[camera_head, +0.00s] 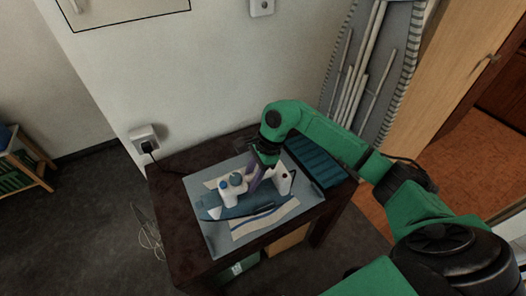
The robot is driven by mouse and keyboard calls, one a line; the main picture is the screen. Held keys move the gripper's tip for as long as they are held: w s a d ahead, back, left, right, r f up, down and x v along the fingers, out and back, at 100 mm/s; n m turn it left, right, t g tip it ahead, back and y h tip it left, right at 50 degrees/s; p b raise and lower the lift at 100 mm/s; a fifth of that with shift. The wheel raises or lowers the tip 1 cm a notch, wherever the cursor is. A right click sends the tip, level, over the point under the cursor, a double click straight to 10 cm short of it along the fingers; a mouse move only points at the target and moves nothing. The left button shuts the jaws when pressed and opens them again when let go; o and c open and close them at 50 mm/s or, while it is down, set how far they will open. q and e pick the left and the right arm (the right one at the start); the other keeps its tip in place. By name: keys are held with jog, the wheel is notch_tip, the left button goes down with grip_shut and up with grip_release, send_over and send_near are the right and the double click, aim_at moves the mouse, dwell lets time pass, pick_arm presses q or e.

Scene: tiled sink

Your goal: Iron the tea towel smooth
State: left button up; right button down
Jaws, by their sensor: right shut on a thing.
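A blue and white iron (242,200) stands on a pale blue-grey mat (220,240) on a small dark table. My right gripper (258,180) is shut on the iron at its handle, from above. The cream tea towel (279,215) with blue stripes lies on the mat, partly under the iron. Its near part shows in front of the iron and another part shows behind it; the middle is hidden. I cannot tell whether the iron's sole touches the cloth. My left gripper is not in view.
The dark table (178,232) has bare wood at its left side. A teal folded item (316,160) lies at its back right. A wall socket with a plug (146,140) is behind, with a loose cord on the floor. An ironing board (375,65) leans against the wall.

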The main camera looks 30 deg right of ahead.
aim_at(247, 194)
jog(key=shift+s+a+n, duration=0.15)
jog(key=shift+s+a, duration=0.1)
jog(key=shift+a, duration=0.2)
jog(key=shift+s+a+n, duration=0.15)
jog(key=shift+s+a, duration=0.05)
jog(key=shift+a, duration=0.25)
notch_tip(247, 194, down, 4)
jog(key=shift+d+b, duration=0.1)
jog(key=shift+b, duration=0.9)
jog(key=shift+f, duration=0.5)
